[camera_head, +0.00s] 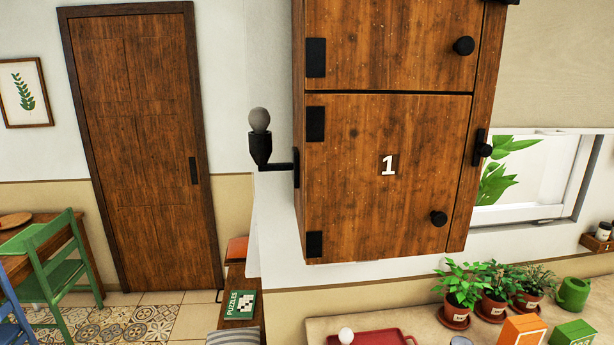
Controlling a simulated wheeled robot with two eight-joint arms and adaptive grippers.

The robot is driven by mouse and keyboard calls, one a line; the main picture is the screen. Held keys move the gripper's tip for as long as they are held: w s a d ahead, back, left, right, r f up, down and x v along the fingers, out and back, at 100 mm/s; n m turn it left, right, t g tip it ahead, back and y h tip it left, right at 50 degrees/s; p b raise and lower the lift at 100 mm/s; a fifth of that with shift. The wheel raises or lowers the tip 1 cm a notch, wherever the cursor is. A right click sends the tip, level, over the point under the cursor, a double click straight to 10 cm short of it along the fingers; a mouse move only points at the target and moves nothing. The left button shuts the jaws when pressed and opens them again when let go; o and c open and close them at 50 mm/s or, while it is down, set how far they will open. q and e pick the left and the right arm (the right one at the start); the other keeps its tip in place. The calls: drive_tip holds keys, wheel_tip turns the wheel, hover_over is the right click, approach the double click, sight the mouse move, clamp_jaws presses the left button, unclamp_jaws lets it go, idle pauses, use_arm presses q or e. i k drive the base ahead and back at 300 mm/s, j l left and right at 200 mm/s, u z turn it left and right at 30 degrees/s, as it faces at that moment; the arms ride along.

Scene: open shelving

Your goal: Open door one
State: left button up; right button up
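Door one (365,205) is a brown wooden cabinet door with a white number 1 on it. It is shut. Its round black knob (438,218) is at the lower right of the door. Black hinges (315,123) are on its left edge. Neither of my grippers shows in the head view.
Another cabinet door (390,45) with a black knob is just above. A black wall lamp (260,145) sticks out left of the cabinet. Below are a red tray (375,338), potted plants (463,287) and a green watering can (573,293) on a counter. A window (530,175) is at right.

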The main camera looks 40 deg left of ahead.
sight(382, 171)
drive_tip(key=u, duration=0.95)
